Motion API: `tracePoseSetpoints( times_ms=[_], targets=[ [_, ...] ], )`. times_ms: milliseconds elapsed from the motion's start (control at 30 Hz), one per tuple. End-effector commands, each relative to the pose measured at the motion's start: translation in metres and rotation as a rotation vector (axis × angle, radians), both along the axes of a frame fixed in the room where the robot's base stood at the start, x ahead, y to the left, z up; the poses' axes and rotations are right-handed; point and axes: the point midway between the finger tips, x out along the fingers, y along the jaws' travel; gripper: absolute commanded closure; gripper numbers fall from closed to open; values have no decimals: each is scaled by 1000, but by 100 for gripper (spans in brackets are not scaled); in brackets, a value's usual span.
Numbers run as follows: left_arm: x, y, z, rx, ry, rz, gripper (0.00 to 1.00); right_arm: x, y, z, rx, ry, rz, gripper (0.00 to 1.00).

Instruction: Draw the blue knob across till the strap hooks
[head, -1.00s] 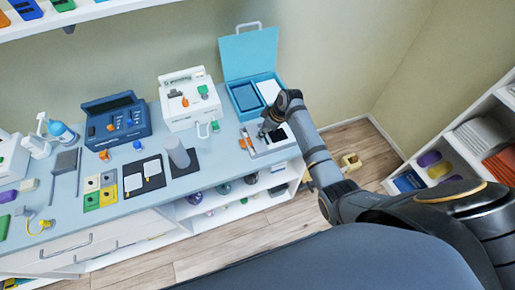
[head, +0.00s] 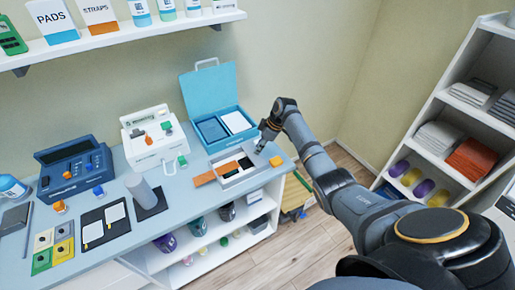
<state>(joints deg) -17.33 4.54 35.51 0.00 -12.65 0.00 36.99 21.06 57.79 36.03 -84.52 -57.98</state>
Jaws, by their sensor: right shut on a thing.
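The strap unit (head: 242,182) is a shallow pale grey frame at the right end of the blue-grey table. An orange strip (head: 204,178) sticks out at its left side, and more orange shows inside the frame. A small orange block (head: 276,161) sits at its right end. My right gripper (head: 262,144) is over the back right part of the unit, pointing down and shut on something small. The blue knob cannot be made out; the gripper covers that spot. My left gripper is not in view.
A teal open-lidded box (head: 212,108) stands close behind the unit. A white device (head: 155,140) and a dark blue device (head: 77,172) stand further left. A grey cylinder (head: 140,190) stands on a black mat. A shelf rack (head: 455,130) is at the right.

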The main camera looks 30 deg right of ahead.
Motion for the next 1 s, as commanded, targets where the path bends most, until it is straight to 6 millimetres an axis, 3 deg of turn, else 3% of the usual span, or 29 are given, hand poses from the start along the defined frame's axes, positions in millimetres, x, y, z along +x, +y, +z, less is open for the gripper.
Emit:
tracePoseSetpoints(
  times_ms=[133,167,300,667,1000],
  targets=[
    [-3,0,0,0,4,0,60,0,-4,0,-9,0,-4,100],
    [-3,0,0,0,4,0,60,0,-4,1,-9,-1,-4,75],
    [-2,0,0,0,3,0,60,0,-3,1,-7,-2,-4,57],
    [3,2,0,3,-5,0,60,-1,-4,6,-5,-3,-2,57],
    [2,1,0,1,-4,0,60,-20,-26,75,-8,-4,-3,57]
  ],
)
